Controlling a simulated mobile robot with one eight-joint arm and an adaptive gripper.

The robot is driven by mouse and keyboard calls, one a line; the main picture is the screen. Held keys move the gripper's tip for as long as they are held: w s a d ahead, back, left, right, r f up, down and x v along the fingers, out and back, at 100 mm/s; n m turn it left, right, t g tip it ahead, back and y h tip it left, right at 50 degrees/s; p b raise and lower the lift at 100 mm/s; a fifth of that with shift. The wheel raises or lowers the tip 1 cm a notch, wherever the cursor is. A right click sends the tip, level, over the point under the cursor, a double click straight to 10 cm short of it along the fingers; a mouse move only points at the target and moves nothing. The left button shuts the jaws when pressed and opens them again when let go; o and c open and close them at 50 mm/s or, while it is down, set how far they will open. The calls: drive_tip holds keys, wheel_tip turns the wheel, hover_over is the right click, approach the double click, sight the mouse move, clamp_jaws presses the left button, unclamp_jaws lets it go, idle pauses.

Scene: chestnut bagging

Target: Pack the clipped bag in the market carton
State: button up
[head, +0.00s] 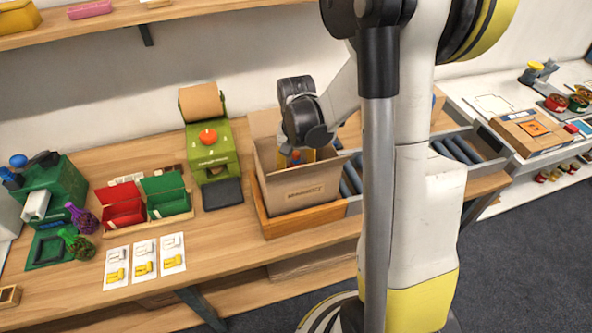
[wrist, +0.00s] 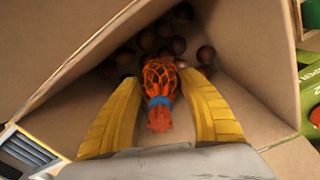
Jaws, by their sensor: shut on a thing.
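The market carton (head: 299,192) is an open brown cardboard box in a wooden tray on the bench, with its flaps up. My gripper (wrist: 160,82) reaches down into it, its yellow fingers on either side of an orange mesh bag (wrist: 160,72). A blue clip (wrist: 160,101) closes the bag's neck, with an orange tuft toward my palm. The gripper is shut on this bag inside the carton walls. Several brown chestnuts (wrist: 148,40) show around and beyond the bag; I cannot tell whether they are loose. In the head view my wrist and the carton front hide most of the bag.
A green machine (head: 212,150) stands close left of the carton. Further left are red (head: 122,207) and green (head: 166,192) bins, white cards with yellow clips (head: 144,262), and purple (head: 82,217) and green (head: 76,242) mesh bags. A grey-slotted tray (head: 455,150) lies right.

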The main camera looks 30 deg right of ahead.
drive_tip(key=o, duration=1.3)
drive_tip(key=shift+o, duration=0.2)
drive_tip(key=shift+r+p, duration=4.65)
drive_tip(key=shift+r, duration=1.9)
